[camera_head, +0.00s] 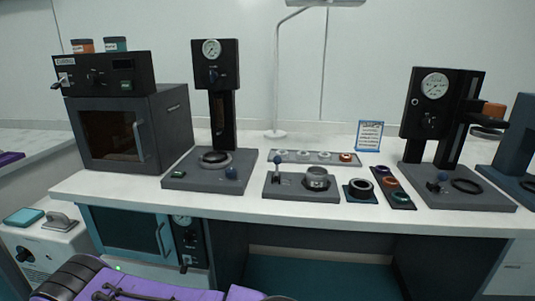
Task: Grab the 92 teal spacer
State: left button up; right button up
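Two short labelled cylinders stand on top of the black control box at the upper left. One is a teal cylinder (115,44) and the other an orange cylinder (83,46); their labels are too small to read. A dark tray (411,206) on the right of the white bench holds several rings in a row. Its nearest ring is a teal ring (399,197), with an orange ring (390,183) behind it. I cannot tell which teal piece bears the number 92. Neither of my grippers is in view.
A dark oven (133,130) stands at the bench's left. Gauge stands (222,95) and (432,115) rise left and right. A small fixture (316,178), a strip of discs (300,157) and a sign (369,136) occupy the middle. The bench's front strip (230,205) is clear.

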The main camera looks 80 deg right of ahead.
aim_at(407, 198)
jog(key=z, duration=1.3)
jog(key=i, duration=0.15)
jog(key=z, duration=1.7)
